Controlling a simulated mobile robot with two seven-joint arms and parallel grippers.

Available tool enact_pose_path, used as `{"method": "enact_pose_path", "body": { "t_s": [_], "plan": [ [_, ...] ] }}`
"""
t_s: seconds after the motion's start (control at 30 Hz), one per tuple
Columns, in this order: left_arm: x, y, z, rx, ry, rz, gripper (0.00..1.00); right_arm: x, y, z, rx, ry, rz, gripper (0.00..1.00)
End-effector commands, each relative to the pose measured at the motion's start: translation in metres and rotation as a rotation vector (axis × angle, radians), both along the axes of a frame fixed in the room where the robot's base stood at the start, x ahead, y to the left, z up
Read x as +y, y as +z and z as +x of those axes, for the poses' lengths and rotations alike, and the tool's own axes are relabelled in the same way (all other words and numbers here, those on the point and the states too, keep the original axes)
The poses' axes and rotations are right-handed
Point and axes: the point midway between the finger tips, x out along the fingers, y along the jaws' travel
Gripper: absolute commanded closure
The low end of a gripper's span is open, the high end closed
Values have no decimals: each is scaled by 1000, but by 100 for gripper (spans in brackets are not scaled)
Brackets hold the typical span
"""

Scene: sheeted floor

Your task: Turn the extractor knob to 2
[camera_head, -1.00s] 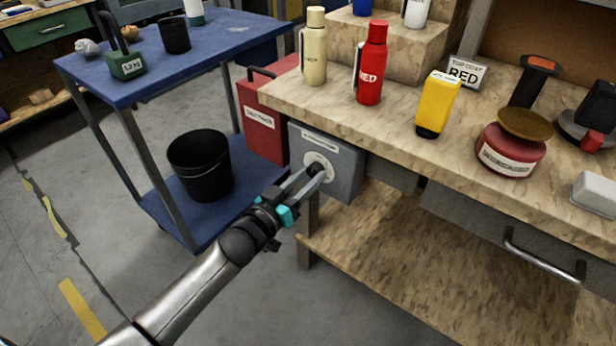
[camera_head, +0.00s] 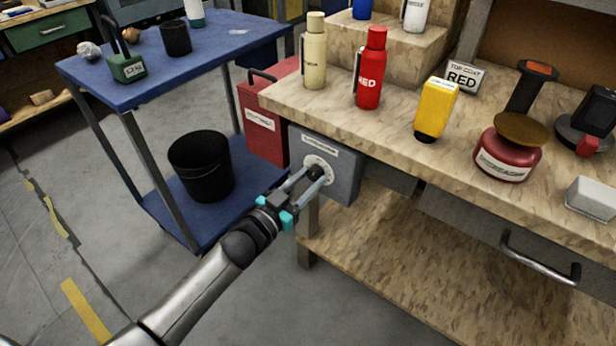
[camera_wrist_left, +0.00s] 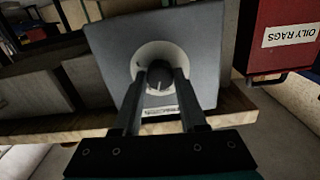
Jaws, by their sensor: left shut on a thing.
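The extractor control is a grey box (camera_head: 343,178) mounted under the front left edge of the workbench, with a label strip along its top. A pale round dial plate (camera_head: 313,161) on its front carries a dark knob (camera_head: 316,172). My left gripper (camera_head: 311,178) reaches up from the lower left and is shut on the knob. In the left wrist view the two fingers stand on either side of the knob (camera_wrist_left: 158,80), in front of the grey box (camera_wrist_left: 205,50). The dial marks are too small to read. My right gripper is not in view.
A blue cart (camera_head: 130,92) with a black bucket (camera_head: 201,165) stands left. Bottles, including a red one (camera_head: 370,70), stand on the workbench (camera_head: 340,112).

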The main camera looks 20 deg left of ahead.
Motion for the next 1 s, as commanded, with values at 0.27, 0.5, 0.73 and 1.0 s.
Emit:
{"method": "enact_pose_path", "body": {
  "t_s": [0.27,0.5,0.73,1.0],
  "plan": [
    [0,1,0,-89,0,245,100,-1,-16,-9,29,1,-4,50],
    [0,0,0,-166,0,462,100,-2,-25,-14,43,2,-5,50],
    [0,0,0,-242,0,663,100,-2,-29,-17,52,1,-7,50],
    [0,0,0,-313,0,864,100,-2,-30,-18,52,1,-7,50]
  ]
}}
